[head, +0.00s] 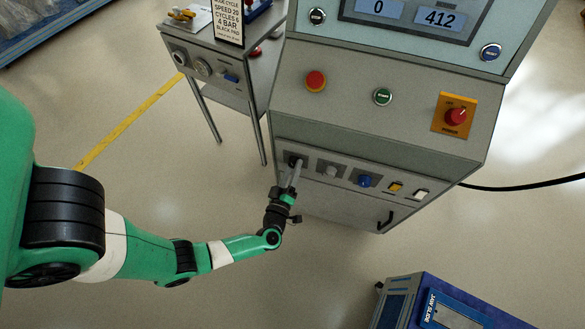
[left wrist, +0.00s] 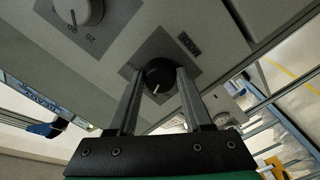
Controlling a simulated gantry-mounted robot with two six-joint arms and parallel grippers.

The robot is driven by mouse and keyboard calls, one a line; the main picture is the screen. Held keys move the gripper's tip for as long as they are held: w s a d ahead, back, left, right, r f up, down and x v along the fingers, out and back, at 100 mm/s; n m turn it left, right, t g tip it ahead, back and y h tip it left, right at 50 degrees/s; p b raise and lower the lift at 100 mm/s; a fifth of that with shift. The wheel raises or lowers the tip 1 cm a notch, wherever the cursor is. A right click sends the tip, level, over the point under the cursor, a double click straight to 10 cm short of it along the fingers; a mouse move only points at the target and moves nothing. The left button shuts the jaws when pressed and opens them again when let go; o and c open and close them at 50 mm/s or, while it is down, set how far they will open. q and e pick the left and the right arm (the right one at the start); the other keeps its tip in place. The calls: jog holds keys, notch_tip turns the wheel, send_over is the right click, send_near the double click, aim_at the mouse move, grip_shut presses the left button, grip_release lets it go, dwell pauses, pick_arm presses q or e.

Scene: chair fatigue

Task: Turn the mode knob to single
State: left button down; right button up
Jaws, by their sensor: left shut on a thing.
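The mode knob (left wrist: 159,72) is a small black dial with a white pointer line, on a dark plate marked MODE. In the left wrist view it sits between the two fingers of my left gripper (left wrist: 160,84), which is shut on it from both sides. The pointer line points down and slightly left in that view. In the head view my left gripper (head: 293,175) reaches up to the leftmost knob on the grey cabinet's lower panel (head: 345,172). The knob is largely hidden there. The position labels around the knob are too small to read. My right gripper is not in view.
Right of the mode knob are a grey knob (head: 330,168), a blue knob (head: 365,180), a yellow switch (head: 395,188) and a white switch (head: 420,195). Red and green buttons sit above. A side table (head: 215,65) stands left; a blue box (head: 440,305) lies at lower right.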

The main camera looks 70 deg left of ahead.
pick_arm(q)
jog(key=shift+c, duration=1.6)
grip_release()
jog(key=shift+d, duration=0.1)
jog(key=p+v, duration=0.3)
jog(key=v, duration=0.8)
jog(key=shift+s+d, duration=0.15)
jog(key=shift+s, duration=0.1)
